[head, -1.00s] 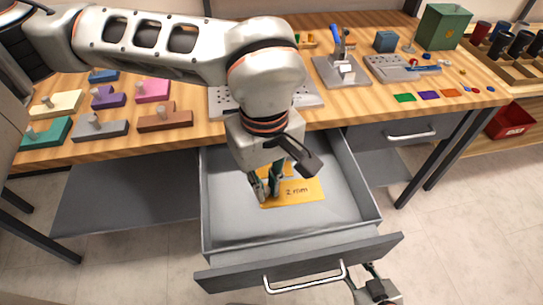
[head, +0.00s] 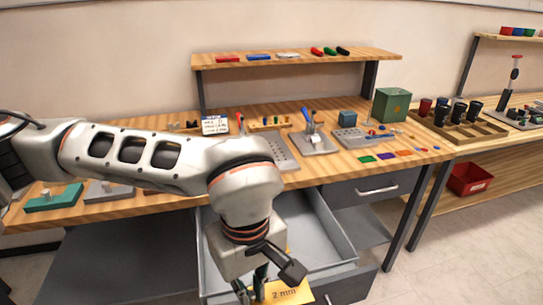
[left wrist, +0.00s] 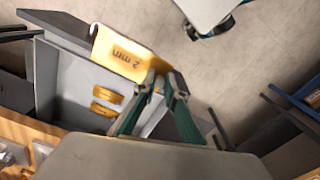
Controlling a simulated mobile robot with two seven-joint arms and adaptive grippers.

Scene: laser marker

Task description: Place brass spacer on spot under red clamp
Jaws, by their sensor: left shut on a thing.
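The brass spacer (head: 287,293) is a flat yellow plate marked "2 mm", cut by the lower edge of the head view. My left gripper (head: 252,291) is shut on it. In the left wrist view the spacer (left wrist: 120,52) sticks out from the gripper tips (left wrist: 160,88), over the open drawer's front part. A small red upright part (head: 240,121), possibly the red clamp, stands at the back of the bench by a perforated grey plate (head: 283,152). The spot under it cannot be made out. My right gripper (left wrist: 215,28) seems to show partly in the left wrist view; its fingers are unclear.
The grey drawer (head: 332,222) is open below the bench, with two more yellow pieces (left wrist: 107,95) inside. A shelf (head: 300,60) runs above the back.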

